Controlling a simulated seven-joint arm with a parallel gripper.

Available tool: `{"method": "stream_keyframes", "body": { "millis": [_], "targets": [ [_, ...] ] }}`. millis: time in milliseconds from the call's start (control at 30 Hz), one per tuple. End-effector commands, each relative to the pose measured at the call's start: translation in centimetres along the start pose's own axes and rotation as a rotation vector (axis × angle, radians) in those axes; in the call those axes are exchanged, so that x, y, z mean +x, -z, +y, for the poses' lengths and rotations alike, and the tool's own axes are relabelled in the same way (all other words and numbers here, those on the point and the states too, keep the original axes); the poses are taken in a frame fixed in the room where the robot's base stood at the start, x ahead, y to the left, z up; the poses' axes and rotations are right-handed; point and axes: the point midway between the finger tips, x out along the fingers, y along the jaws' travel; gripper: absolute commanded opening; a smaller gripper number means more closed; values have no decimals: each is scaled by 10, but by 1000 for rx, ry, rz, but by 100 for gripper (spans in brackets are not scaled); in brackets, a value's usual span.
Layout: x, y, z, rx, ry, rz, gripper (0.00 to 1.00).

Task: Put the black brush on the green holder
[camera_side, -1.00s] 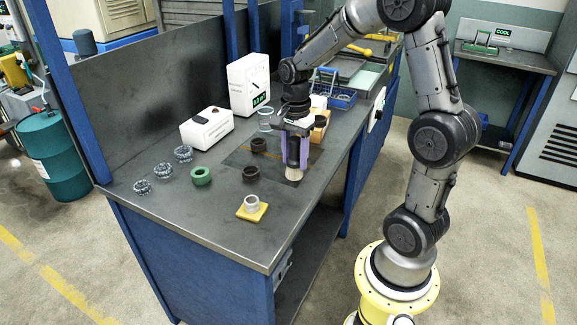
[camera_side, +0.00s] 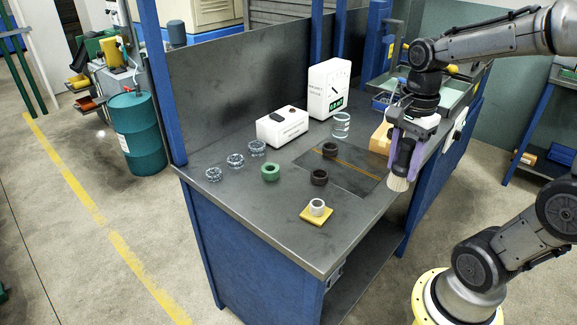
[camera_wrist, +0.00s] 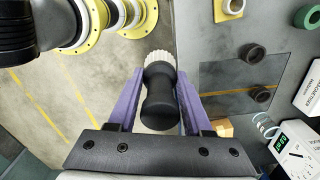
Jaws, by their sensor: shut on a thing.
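My gripper (camera_side: 404,150) is shut on the black brush (camera_side: 403,158), with its pale bristles pointing down. In the wrist view, the purple fingers of my gripper (camera_wrist: 161,92) sit on both sides of the brush's black handle (camera_wrist: 158,100). The brush hangs by the bench's right edge, with floor showing behind it in the wrist view. A thick green ring (camera_side: 270,172), the only green holder-like thing on the bench, stands to the left and apart from my gripper. It also shows at the wrist view's upper right (camera_wrist: 307,17).
A pale ring stands on a yellow plate (camera_side: 313,216). Several metal rings (camera_side: 235,161) line the left. A white box (camera_side: 282,127), glass (camera_side: 341,124) and white gauge (camera_side: 327,88) stand behind.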

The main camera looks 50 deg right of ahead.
Motion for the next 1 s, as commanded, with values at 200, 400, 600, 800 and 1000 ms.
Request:
{"method": "stream_keyframes", "body": {
  "millis": [200, 400, 600, 800, 1000],
  "targets": [
    [-35, -5, -69, 73, -3, 0, 0],
    [-48, -28, -133, 78, -3, 0, 0],
    [-44, -59, -183, 41, -4, 0, 0],
    [-26, -85, -206, -18, -4, 0, 0],
    [-11, -94, -221, -36, -1, 0, 0]
  ]
}}
